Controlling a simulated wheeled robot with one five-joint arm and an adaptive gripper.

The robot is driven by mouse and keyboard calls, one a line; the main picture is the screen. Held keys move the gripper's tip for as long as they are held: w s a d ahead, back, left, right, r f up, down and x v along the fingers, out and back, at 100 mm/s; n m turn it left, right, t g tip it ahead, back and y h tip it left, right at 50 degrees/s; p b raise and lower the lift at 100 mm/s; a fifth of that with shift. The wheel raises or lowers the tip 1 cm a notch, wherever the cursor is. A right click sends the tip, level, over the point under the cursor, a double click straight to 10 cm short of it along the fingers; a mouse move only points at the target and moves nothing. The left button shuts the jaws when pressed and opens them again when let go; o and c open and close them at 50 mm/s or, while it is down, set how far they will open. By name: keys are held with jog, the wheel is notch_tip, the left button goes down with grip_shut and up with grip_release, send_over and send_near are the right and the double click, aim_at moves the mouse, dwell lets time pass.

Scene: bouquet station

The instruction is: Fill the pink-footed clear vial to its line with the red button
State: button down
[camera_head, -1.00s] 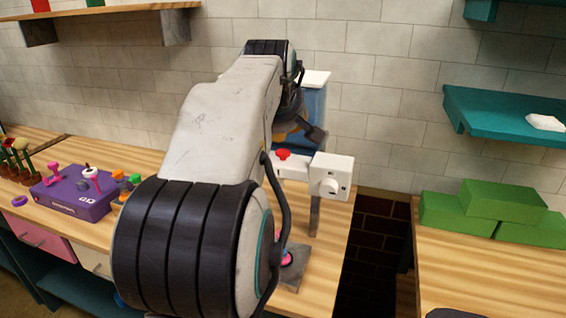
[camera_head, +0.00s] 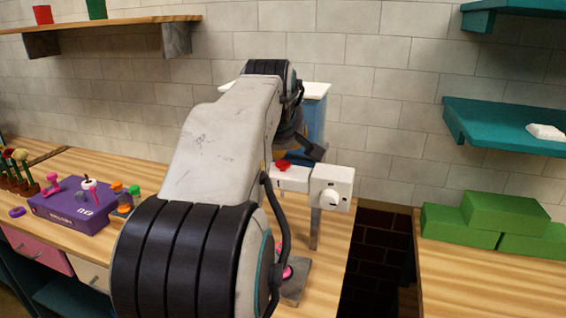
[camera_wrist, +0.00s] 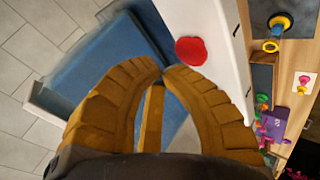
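The red button (camera_head: 282,165) sits on top of a white dispenser arm (camera_head: 292,179), beside a white box with a round knob (camera_head: 332,188). In the wrist view the red button (camera_wrist: 190,51) lies just beyond my fingertips and to their right, apart from them. My gripper (camera_wrist: 162,68) has its fingertips drawn nearly together, with nothing visible held at the tips. Below the dispenser, a pink part (camera_head: 287,271) shows on a grey base plate (camera_head: 293,291), partly hidden by my arm. The vial's clear body, its line and its fill level cannot be made out.
A blue block with a white top (camera_head: 315,108) stands behind the dispenser. A purple box (camera_head: 75,207) with small coloured items is at left. Green boxes (camera_head: 500,217) are on the right counter, past a gap. In the wrist view, a dark plate (camera_wrist: 262,12) bears a yellow-and-blue item.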

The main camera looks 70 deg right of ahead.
aim_at(284, 161)
jog(key=shift+f+b, duration=0.95)
jog(key=shift+f, duration=0.15)
dwell(1.7)
jog(key=shift+r, duration=0.15)
dwell(0.3)
jog(key=shift+r+p, duration=0.95)
jog(key=shift+p, duration=0.05)
jog(key=shift+r, duration=0.1)
jog(key=shift+r+p, duration=2.3)
jog(key=shift+r, duration=0.1)
